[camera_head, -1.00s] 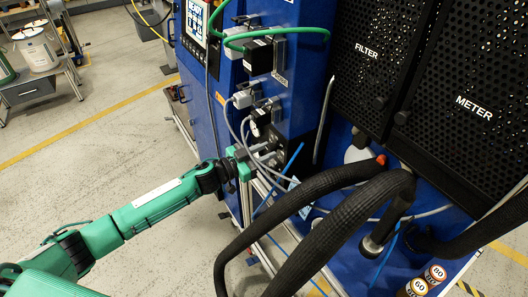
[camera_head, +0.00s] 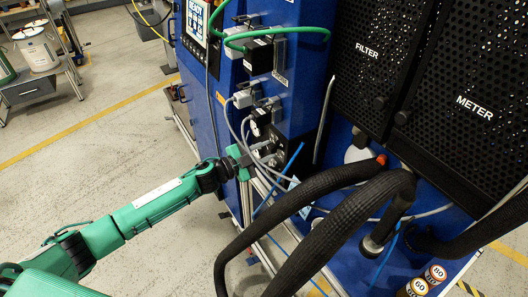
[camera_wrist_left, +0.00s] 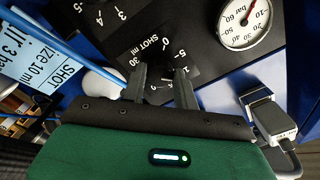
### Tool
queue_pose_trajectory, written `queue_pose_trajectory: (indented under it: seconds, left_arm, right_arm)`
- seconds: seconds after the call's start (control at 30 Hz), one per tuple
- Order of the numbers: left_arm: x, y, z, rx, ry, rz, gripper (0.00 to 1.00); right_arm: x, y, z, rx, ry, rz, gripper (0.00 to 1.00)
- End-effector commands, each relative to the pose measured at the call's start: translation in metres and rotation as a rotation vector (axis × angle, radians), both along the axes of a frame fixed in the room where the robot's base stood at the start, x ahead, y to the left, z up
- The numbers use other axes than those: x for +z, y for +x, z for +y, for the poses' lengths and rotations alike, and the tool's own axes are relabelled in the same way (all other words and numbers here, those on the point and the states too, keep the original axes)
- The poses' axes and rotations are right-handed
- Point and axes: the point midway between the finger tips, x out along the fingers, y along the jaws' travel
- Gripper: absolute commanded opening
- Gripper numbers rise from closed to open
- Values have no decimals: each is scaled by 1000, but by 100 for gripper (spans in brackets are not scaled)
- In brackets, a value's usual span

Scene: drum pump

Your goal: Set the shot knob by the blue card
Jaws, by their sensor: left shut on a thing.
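In the left wrist view my left gripper (camera_wrist_left: 160,84) is shut on the shot knob (camera_wrist_left: 160,75). The knob is dark and mostly hidden between the fingers. Around it is a black dial plate marked "SHOT ml" (camera_wrist_left: 150,45), with white numbers such as 5 and 30. The exact pointer setting is hard to read. The light blue card (camera_wrist_left: 38,62) at the left reads "SHOT size 10 ml" and a line with 3 bar. In the head view my left gripper (camera_head: 246,160) is at the blue cabinet's front panel. My right gripper does not show.
A round white pressure gauge (camera_wrist_left: 243,22) with a red needle sits right of the knob. A grey cable connector (camera_wrist_left: 268,115) is below it. In the head view thick black hoses (camera_head: 330,180) arch in front of the cabinet, right of my gripper. Open floor lies at the left.

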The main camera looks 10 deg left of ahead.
Motion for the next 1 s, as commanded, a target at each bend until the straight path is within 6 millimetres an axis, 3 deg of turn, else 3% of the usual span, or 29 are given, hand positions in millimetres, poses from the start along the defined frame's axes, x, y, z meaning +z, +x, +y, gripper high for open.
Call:
queue_pose_trajectory:
  seconds: [0.5,0.53,0.63,1.0]
  left_arm:
    - [0,0,0,-1,18,-16,7]
    - [0,0,0,-1,18,-16,32]
    - [0,0,0,-1,18,-16,51]
    - [-1,-3,3,0,17,-15,51]
  right_arm:
    - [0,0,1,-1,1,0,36]
    - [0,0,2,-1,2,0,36]
    - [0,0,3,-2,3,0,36]
    - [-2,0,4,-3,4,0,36]
